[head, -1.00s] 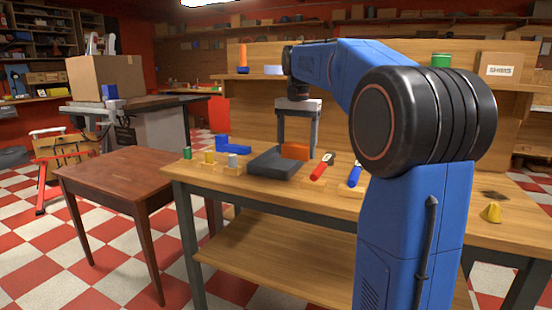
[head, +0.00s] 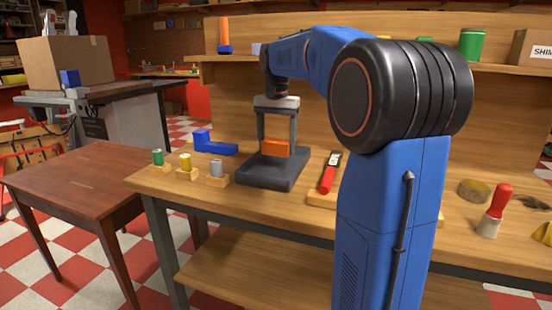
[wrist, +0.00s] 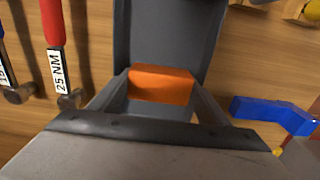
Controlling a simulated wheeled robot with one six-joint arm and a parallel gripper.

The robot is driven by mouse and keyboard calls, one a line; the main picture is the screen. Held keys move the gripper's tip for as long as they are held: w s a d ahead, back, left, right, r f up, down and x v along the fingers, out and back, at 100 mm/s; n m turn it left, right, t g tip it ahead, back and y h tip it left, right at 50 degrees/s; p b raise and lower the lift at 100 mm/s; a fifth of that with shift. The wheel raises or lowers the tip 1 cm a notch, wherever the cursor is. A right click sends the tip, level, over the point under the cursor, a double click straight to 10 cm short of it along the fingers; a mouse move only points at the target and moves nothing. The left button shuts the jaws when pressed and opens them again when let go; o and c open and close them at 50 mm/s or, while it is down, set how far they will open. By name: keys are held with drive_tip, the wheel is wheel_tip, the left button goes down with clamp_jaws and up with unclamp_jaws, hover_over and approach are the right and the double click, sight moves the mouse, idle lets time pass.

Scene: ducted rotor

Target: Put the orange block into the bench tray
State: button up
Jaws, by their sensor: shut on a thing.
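The orange block (head: 277,147) is between the fingers of my gripper (head: 277,140), which is shut on it. The dark grey bench tray (head: 262,181) lies on the wooden workbench. The block appears over the tray's rear part in the head view; whether it touches the tray floor is unclear. In the wrist view, the orange block (wrist: 160,86) is held between the fingertips (wrist: 160,90), with the grey tray (wrist: 165,35) behind and below it.
A blue L-shaped piece (head: 212,143) and small green, yellow and grey cylinders on wooden holders (head: 187,164) stand left of the tray. A red-handled tool (head: 329,174) lies close on the right. A brown table (head: 75,175) stands at left.

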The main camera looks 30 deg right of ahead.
sight(277, 168)
drive_tip(key=shift+f, duration=2.4)
drive_tip(key=o, duration=1.1)
drive_tip(key=shift+f, duration=0.1)
wheel_tip(277, 168, up, 12)
drive_tip(key=shift+r, duration=0.15)
drive_tip(key=shift+s, duration=0.1)
